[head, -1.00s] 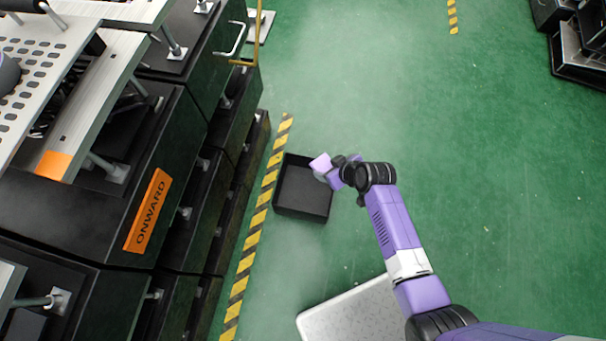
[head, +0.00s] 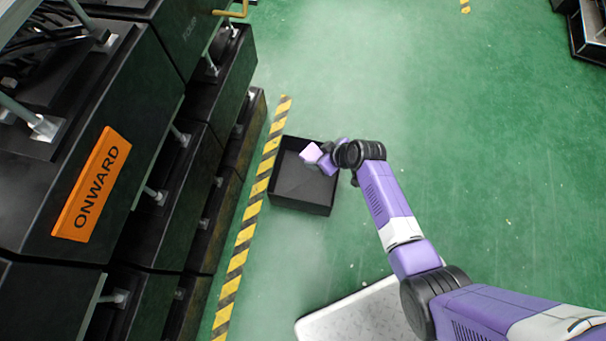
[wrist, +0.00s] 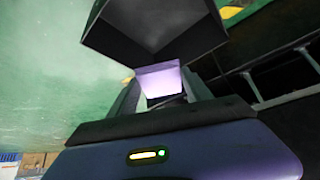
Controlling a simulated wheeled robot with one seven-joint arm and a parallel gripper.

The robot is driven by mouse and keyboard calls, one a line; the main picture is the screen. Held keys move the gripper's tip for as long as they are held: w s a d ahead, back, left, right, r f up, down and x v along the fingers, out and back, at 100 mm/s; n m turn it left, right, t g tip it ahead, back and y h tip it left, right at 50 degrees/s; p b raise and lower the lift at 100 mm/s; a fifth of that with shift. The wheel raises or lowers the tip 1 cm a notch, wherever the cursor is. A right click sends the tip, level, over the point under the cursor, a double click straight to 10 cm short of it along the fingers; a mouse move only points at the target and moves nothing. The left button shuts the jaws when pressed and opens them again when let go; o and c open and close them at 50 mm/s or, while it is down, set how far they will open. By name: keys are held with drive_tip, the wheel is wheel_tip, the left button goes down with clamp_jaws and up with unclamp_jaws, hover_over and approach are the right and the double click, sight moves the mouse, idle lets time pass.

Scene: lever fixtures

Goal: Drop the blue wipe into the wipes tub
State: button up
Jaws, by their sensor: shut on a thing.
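The wipe (wrist: 158,78) looks like a pale lilac-blue block in the wrist view. It also shows as a small pale block in the head view (head: 311,152). My gripper (wrist: 160,92) is shut on it, with a finger on each side. The tub (head: 298,203) is a black, open-topped square box on the floor, with its bare dark bottom visible. In the head view my gripper and the wipe overlap the tub's upper right part. In the wrist view the tub (wrist: 155,45) lies beyond the wipe. The exact height above the rim is hard to tell.
Black cabinets with an orange ONWARD label (head: 92,185) stand at the left. A yellow-black floor stripe (head: 248,215) runs between them and the tub. A pale speckled plate (head: 350,318) lies at the bottom. The green floor (head: 480,150) at the right is clear.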

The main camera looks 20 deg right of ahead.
wheel_tip(320, 180, down, 5)
drive_tip(key=b, duration=0.4)
drive_tip(key=shift+f, duration=0.1)
drive_tip(key=o, duration=1.7)
drive_tip(key=shift+c, duration=0.2)
drive_tip(key=p+v, duration=0.3)
drive_tip(key=v, duration=0.4)
drive_tip(key=shift+s+r+p, duration=0.2)
drive_tip(key=shift+r+p, duration=0.1)
drive_tip(key=shift+p, duration=0.05)
drive_tip(key=shift+d, duration=0.15)
